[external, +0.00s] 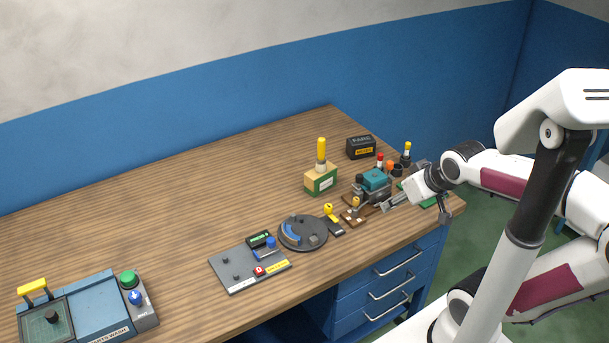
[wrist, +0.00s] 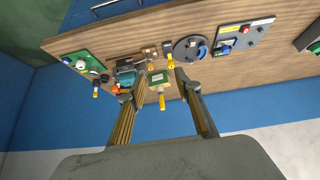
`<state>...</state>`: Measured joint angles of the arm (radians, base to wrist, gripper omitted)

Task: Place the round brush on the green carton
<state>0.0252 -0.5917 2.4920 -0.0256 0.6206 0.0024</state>
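The green carton (external: 320,181), with tan sides and a green label face, stands on the bench in the external view. A yellow-handled tool that looks like the round brush (external: 321,153) stands upright on top of it, handle up. In the wrist view the carton (wrist: 157,78) and the brush (wrist: 162,101) show between my fingers in the picture, farther off. My gripper (external: 414,212) is to the right of the carton near the bench's right end, apart from both. Its fingers (wrist: 160,76) are spread, with nothing held between them.
A teal-topped device (external: 375,180) on a brown base stands between the carton and my gripper. A black box (external: 360,147) is behind. A round dark dial plate (external: 303,233) and a grey control panel (external: 250,268) lie to the left. Bench space left of the carton is clear.

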